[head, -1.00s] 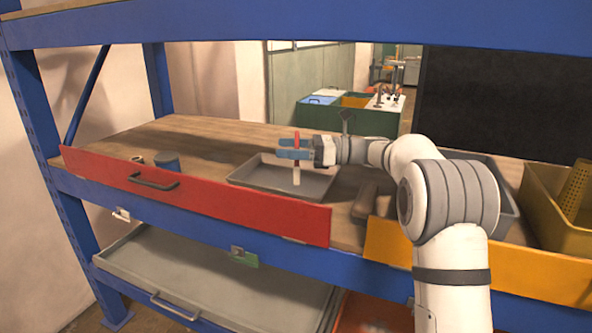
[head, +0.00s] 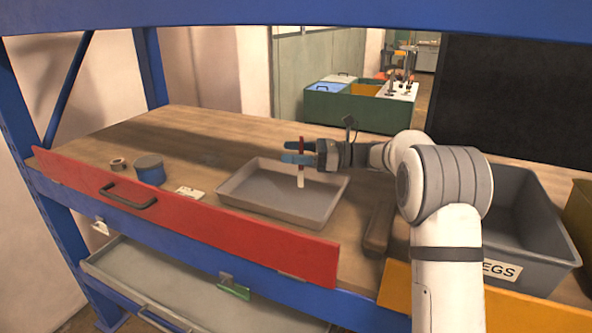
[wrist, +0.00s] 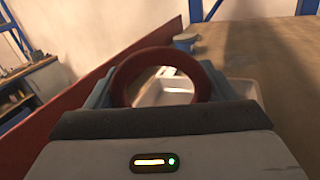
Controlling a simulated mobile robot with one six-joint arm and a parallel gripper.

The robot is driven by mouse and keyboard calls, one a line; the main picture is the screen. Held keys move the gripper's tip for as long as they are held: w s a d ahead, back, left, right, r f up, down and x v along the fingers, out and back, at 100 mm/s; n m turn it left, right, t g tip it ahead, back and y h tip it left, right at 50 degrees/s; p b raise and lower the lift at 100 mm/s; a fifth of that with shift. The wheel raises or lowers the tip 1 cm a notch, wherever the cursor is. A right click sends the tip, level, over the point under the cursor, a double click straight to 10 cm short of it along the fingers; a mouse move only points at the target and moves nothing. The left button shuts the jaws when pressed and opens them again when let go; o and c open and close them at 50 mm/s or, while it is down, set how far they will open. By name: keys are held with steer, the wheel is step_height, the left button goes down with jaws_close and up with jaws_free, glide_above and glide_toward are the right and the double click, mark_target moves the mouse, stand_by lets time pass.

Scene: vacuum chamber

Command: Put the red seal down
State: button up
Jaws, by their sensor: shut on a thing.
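The red seal (head: 301,143) is gripped upright between the blue fingers of my gripper (head: 291,153), seen nearly edge-on in the head view. A pale piece shows straight below it. In the wrist view the seal (wrist: 160,57) is a dark red ring between the two fingers, its lower part hidden by the gripper body. My gripper is shut on it, over the shallow grey tray (head: 250,208). The tray looks empty, and part of it shows through the ring. The height above the tray floor is hard to tell.
A blue tin (head: 150,172), a small roll (head: 118,164) and a white card (head: 190,193) are left of the tray. A red panel (head: 200,220) runs along the front. A dark block (head: 378,228) and a grey bin (head: 530,235) are to the right. Bare wood lies behind the tray.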

step_height(320, 180, down, 4)
steer(key=shift+f, duration=0.1)
steer(key=shift+s+f, duration=0.15)
steer(key=shift+f, duration=0.15)
steer(key=o, duration=1)
steer(key=d+b, duration=0.1)
steer(key=d, duration=0.6)
steer(key=shift+d, duration=0.3)
